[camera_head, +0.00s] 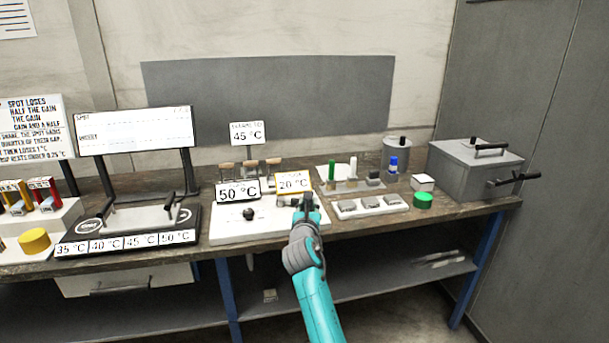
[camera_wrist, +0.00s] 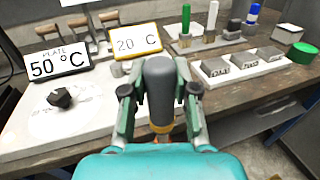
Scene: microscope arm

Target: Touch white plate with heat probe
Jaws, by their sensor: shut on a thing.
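The white plate (camera_head: 228,228) is a flat slab at the bench's front edge, with a black knob (camera_head: 249,214) on it. A sign behind it reads PLATE 50 °C (camera_wrist: 60,62). In the wrist view the plate (camera_wrist: 28,135) lies to the left of my gripper. My gripper (camera_head: 306,200) is shut on a dark grey rounded cylinder with an orange collar, which looks like the heat probe (camera_wrist: 160,85). It is over the plate's right end. The probe's far end is hidden, so I cannot tell whether it touches the plate.
An orange-framed sign reads 20 °C (camera_head: 294,181). Wooden-handled tools (camera_head: 250,167) stand behind the signs. To the right are a tray of grey blocks (camera_head: 370,206), a green cylinder (camera_head: 423,200) and a grey box (camera_head: 475,165). A black-framed heater stand (camera_head: 130,218) is left.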

